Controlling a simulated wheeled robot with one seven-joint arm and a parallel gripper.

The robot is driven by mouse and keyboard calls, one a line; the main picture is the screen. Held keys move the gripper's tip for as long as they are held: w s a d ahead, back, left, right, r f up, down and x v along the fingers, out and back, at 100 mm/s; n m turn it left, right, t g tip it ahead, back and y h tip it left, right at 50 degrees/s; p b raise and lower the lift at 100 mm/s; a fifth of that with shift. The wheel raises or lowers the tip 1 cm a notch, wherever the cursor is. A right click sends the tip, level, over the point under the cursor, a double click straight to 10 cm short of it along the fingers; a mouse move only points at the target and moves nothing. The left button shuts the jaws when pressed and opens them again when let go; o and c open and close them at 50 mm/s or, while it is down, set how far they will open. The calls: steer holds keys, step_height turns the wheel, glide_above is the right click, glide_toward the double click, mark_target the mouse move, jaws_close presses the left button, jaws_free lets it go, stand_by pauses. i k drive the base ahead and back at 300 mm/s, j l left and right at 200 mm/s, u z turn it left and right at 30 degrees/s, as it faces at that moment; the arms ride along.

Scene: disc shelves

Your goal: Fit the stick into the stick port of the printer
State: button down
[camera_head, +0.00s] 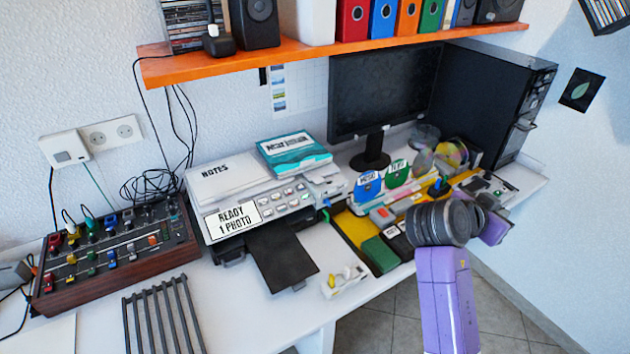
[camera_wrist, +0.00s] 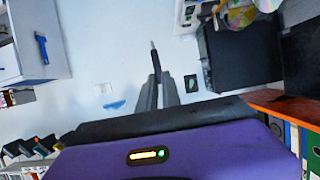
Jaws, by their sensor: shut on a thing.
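The printer (camera_head: 270,196) stands on the desk, its display reading "READY 1 PHOTO". I cannot make out which opening is its stick port. In the head view my wrist is over the desk's right front part, right of the printer, and hides the fingertips and the held thing.
A dark output tray (camera_head: 282,255) juts from the printer. Organiser trays with small items lie right of it, near a monitor (camera_head: 378,90) and a black computer tower (camera_head: 490,100). An orange shelf (camera_head: 290,57) runs above. A mixer (camera_head: 115,255) and a rack stand left.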

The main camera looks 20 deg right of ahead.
mark_target(329, 188)
steer(key=i+j, duration=1.15)
steer(key=i, duration=0.1)
